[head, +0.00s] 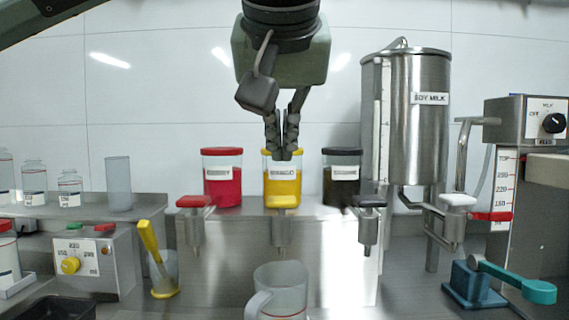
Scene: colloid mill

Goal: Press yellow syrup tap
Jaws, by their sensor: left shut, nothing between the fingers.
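The yellow syrup jar (283,188) stands in the middle of three jars on the steel dispenser. Its yellow tap (282,202) sits on the dispenser's front edge below the jar, with its spout pointing down. My left gripper (283,155) points down from the top of the view. Its fingers are shut and empty. They show in front of the upper part of the yellow jar and hide part of its lid. The fingertips are above the yellow tap and apart from it. A clear jug (285,291) stands below the yellow tap. My right gripper is not in view.
A red jar (222,180) with a red tap (195,202) is at the left. A dark jar (342,180) with a black tap (371,202) is at the right. The soy milk tank (418,120) stands further right. A yellow-handled tool rests in a cup (164,275).

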